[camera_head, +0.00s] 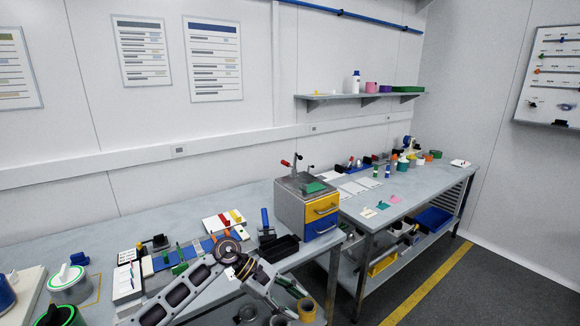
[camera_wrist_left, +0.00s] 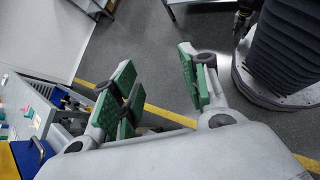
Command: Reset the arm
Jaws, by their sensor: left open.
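My left arm (camera_head: 180,295) reaches in from the lower left of the head view, bends at a joint above the bench and slopes down to the right. My left gripper (camera_head: 290,288) is near the bench's front edge, partly hidden by the arm. In the left wrist view the left gripper (camera_wrist_left: 158,85) has its green-padded fingers spread apart, with nothing between them and the grey floor beyond. My right gripper is not clearly seen in either view.
A box with yellow and blue drawers (camera_head: 310,208) stands on the bench right of the arm. A black tray (camera_head: 279,247) and a white pot (camera_head: 69,284) are also near the arm. A yellow floor line (camera_head: 425,288) crosses open floor at right.

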